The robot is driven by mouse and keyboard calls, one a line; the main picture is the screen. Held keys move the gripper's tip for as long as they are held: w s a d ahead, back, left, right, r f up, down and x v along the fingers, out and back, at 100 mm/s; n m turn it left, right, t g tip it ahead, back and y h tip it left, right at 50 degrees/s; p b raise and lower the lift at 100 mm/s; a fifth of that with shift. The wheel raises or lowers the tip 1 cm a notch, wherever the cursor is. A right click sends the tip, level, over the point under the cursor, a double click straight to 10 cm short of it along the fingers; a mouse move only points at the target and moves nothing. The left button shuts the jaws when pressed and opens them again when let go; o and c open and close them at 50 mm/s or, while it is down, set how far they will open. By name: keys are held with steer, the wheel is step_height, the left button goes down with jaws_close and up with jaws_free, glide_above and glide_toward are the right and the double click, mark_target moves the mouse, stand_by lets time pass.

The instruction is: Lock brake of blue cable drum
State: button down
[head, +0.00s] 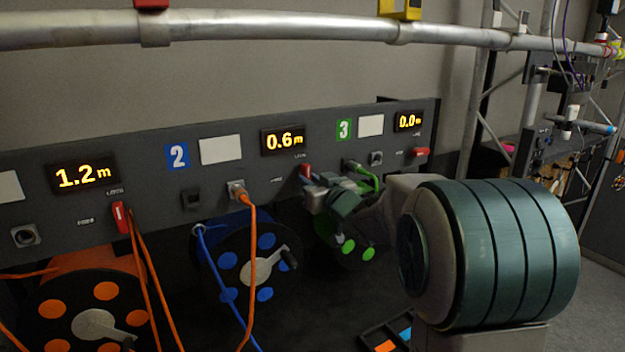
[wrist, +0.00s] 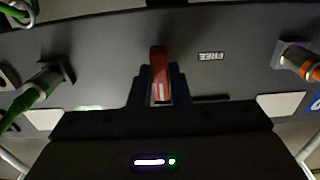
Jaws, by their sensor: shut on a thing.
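The blue cable drum (head: 228,262) hangs under the panel, below the blue number 2 sign (head: 177,156) and the 0.6 m display (head: 283,140). Its red brake lever (head: 305,171) is on the panel just below that display. In the wrist view the lever (wrist: 159,72) stands upright in the picture between my two dark fingers. My gripper (head: 318,188) is at the panel; in the wrist view its fingers (wrist: 159,92) are shut on the lever. A small label (wrist: 210,56) sits right of the lever in that view. Part of the lever is hidden by my gripper.
An orange plug (head: 238,190) sits in the panel left of my gripper, its cable hanging past the blue drum. A green plug (head: 356,168) is close on the right. A green-dotted drum (head: 350,248) is below my gripper. A metal rail (head: 270,27) crosses above.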

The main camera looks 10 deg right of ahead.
stand_by(0.4)
steer(key=c, duration=1.4)
jaws_free()
steer(key=shift+o, duration=0.2)
steer(key=shift+s, duration=0.1)
steer(key=b+v, duration=0.2)
steer(key=v, duration=1.1)
steer(key=shift+s+b, duration=0.3)
steer(key=shift+b, duration=0.1)
steer(key=shift+d, duration=0.2)
